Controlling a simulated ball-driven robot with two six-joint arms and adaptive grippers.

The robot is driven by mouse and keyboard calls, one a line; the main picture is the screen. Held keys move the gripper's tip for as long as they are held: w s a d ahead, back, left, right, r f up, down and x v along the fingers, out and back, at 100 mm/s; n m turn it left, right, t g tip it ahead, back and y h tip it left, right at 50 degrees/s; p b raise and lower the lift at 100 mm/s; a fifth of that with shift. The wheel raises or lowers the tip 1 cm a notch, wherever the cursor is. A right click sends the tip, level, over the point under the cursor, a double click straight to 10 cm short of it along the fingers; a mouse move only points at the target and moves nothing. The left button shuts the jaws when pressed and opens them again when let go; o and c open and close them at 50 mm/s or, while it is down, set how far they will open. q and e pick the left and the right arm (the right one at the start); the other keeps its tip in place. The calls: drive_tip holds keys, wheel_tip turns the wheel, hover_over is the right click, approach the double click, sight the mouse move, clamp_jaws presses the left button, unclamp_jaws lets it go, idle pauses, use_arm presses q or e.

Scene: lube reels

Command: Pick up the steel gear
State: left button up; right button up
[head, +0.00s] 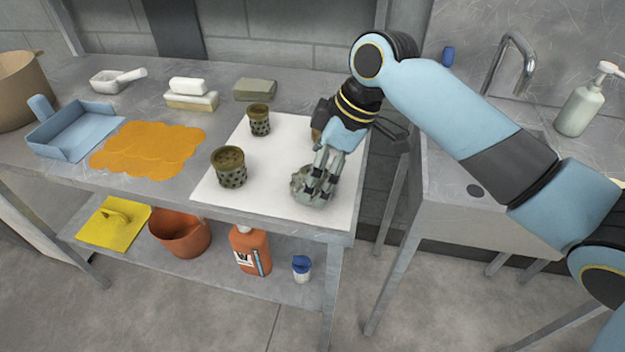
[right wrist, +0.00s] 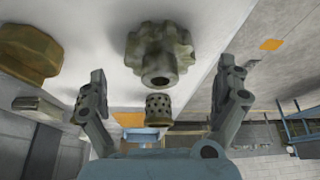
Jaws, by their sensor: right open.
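The steel gear (head: 301,186), grey-green and toothed with a hub, lies on the white mat (head: 282,165) near its front right. My right gripper (head: 322,190) comes down over it from behind and hides part of it. In the right wrist view the gear (right wrist: 160,52) shows its hub and bore, ahead of and between the two spread fingers of the gripper (right wrist: 163,85). The fingers are open and hold nothing; I cannot tell whether they touch the gear. My left gripper is not in view.
Two perforated cylinders (head: 229,167) (head: 259,120) stand on the mat left of the gear. A brass-coloured piece (right wrist: 25,52) lies near the gear in the right wrist view. A sink (head: 475,190) stands right.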

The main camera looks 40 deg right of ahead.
drive_tip(key=shift+x, duration=1.05)
drive_tip(key=shift+c, duration=0.4)
drive_tip(key=c, duration=1.6)
drive_tip(key=shift+r, duration=0.1)
drive_tip(key=shift+c, duration=0.4)
drive_tip(key=shift+r, duration=0.1)
